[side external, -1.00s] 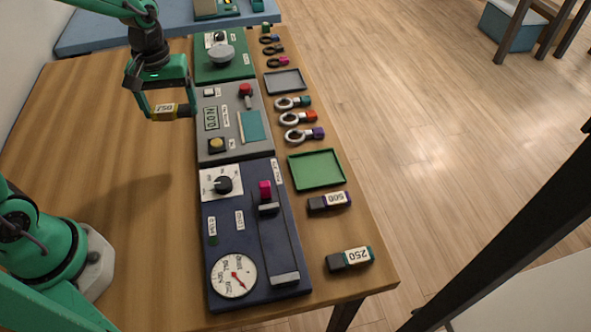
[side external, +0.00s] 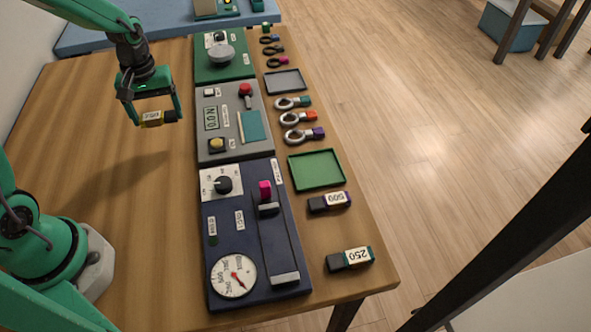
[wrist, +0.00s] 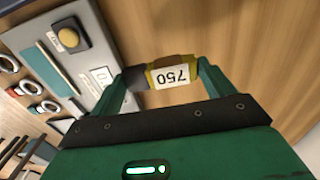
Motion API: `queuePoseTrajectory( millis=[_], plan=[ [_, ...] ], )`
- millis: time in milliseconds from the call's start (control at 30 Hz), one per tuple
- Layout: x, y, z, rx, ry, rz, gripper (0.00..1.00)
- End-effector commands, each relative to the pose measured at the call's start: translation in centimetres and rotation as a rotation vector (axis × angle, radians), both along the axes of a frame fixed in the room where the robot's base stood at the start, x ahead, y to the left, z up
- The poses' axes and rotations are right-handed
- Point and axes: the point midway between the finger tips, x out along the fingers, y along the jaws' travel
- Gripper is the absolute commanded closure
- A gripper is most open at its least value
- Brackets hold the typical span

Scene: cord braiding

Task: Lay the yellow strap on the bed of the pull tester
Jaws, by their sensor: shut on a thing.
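The yellow strap (side external: 152,118), a short dark-ended piece with a white label, is held between the fingers of my gripper (side external: 157,117), above the wooden table at the upper left. In the wrist view the yellow strap (wrist: 170,77) spans the two green fingers, and its label reads 750 upside down. The pull tester (side external: 223,248) is the dark blue panel at the near end of the row, with a dial and a knob. Its long dark bed (side external: 277,243) lies on its right side, with a magenta block at the far end. The bed looks empty.
A strap marked 500 (side external: 333,201) and one marked 250 (side external: 351,258) lie right of the tester. A green tray (side external: 316,170) is empty. A grey panel (side external: 222,95) and a green panel (side external: 217,73) stand farther back. The table's left part is clear.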

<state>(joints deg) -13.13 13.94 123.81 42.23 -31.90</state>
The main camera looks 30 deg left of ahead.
Motion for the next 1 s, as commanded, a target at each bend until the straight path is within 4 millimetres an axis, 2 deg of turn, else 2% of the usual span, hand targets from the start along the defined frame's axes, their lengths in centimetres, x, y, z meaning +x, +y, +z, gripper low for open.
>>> queuePoseTrajectory(
  millis=[200, 400, 733, 1000],
  plan=[
    [0.5, 3.4, -2.1, -0.001, 0.003, 0.004, 0.42],
    [0.9, 5.1, -3.1, 0.000, 0.000, 0.000, 0.42],
    [0.9, 5.2, -3.7, 0.000, 0.001, -0.001, 0.42],
    [0.9, 5.2, -6.4, -0.001, 0.002, -0.001, 0.42]
  ],
)
